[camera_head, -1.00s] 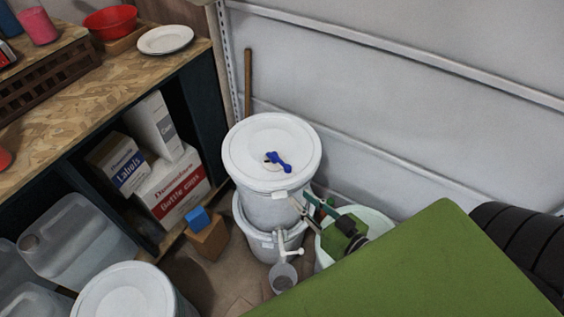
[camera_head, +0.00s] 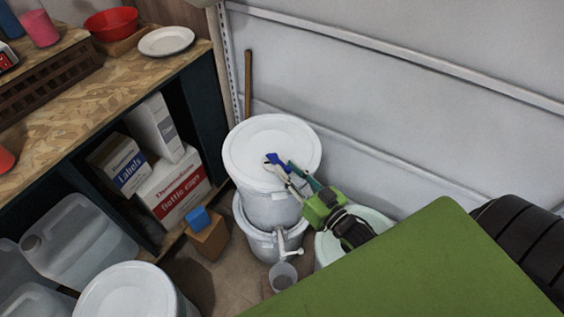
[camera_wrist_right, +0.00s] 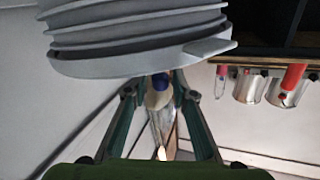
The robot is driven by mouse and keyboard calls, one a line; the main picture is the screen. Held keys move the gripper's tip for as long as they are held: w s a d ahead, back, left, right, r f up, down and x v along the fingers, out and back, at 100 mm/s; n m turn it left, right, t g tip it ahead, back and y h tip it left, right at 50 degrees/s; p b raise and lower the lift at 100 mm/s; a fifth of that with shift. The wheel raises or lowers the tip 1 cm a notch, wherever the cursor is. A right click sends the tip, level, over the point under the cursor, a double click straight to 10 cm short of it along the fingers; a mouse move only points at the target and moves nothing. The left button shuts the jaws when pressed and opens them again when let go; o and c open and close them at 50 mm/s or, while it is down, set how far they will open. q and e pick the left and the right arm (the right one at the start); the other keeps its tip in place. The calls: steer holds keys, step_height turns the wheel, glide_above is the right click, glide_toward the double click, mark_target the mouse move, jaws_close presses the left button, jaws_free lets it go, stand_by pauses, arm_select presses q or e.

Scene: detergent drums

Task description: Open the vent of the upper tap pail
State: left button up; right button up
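The upper tap pail (camera_head: 262,204) is white, lidded and stacked on a lower tap pail (camera_head: 263,247). Its blue vent (camera_head: 273,159) is on the lid and partly hidden by my right gripper (camera_head: 284,172). The right gripper reaches in over the lid's right part, its fingers apart at the vent. In the right wrist view, the pail's ribbed side and lid rim (camera_wrist_right: 150,64) fill the top, and the blue vent (camera_wrist_right: 158,82) shows between the spread fingertips of the right gripper (camera_wrist_right: 160,92). Contact with the vent cannot be told. My left gripper is not in view.
A wooden shelf unit (camera_head: 120,75) with boxes stands at left, a white wall behind. A pale bucket (camera_head: 376,217) is beside the stack, below my right gripper. A white lidded drum (camera_head: 125,294) stands front left.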

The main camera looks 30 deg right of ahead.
mark_target(288, 170)
steer(key=shift+w+a, duration=0.2)
steer(key=shift+w, duration=0.65)
steer(key=shift+w+a, duration=0.15)
steer(key=shift+w, duration=0.65)
jaws_close()
steer(key=shift+d, duration=0.1)
